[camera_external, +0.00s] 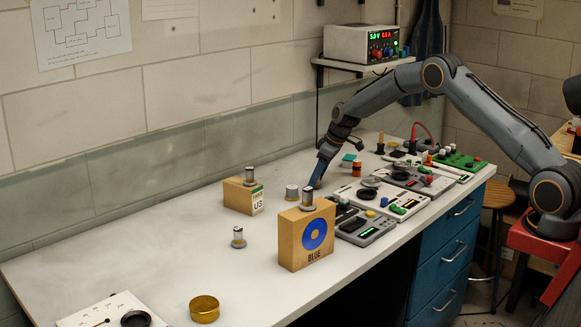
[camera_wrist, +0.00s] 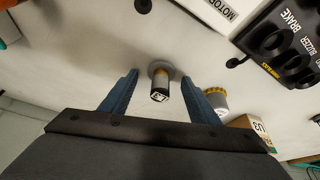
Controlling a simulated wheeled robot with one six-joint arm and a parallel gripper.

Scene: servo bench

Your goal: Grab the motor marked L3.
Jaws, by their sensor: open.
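My gripper (camera_external: 316,181) points down at the bench, left of the row of devices. In the wrist view its two blue fingers (camera_wrist: 160,80) are open. A small silver motor (camera_wrist: 161,84) with a dark end label shows between them; the label seems to read L3, but is small. I cannot tell that either finger touches it. A second motor (camera_wrist: 215,99) with a yellowish rim is just right of the right finger. In the external view, small motors stand on the bench (camera_external: 291,192), nearer the front (camera_external: 238,238), on the U3 box (camera_external: 250,175) and on the BLUE box (camera_external: 308,198).
The cardboard U3 box (camera_external: 240,199) and taller BLUE box (camera_external: 300,245) stand left of and in front of my gripper. Control devices (camera_external: 367,229) crowd the right side. A brass dish (camera_external: 204,309) lies near the front. The bench's left side is mostly clear.

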